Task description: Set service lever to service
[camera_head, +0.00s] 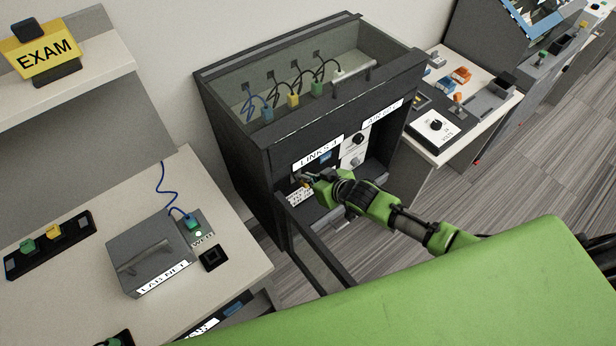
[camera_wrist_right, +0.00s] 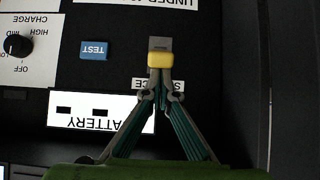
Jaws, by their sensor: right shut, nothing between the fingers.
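The service lever has a yellow knob (camera_wrist_right: 161,59), seen in the right wrist view at the end of a grey slot plate (camera_wrist_right: 159,44). The knob is close to a partly hidden label ending in "CE" (camera_wrist_right: 145,85); the lettering appears upside down. My right gripper (camera_wrist_right: 160,88) is shut and empty, its fingertips right at the knob; I cannot tell whether they touch it. In the head view my right gripper (camera_head: 309,181) reaches into the dark cabinet (camera_head: 240,160) at its front panel, covering most of the lever. My left gripper is not in view.
A blue TEST button (camera_wrist_right: 94,50), a charge dial (camera_wrist_right: 16,45) and a BATTERY label (camera_wrist_right: 85,112) surround the lever. A table with a LAB NET box (camera_head: 150,255) stands left; another bench (camera_head: 470,110) stands right.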

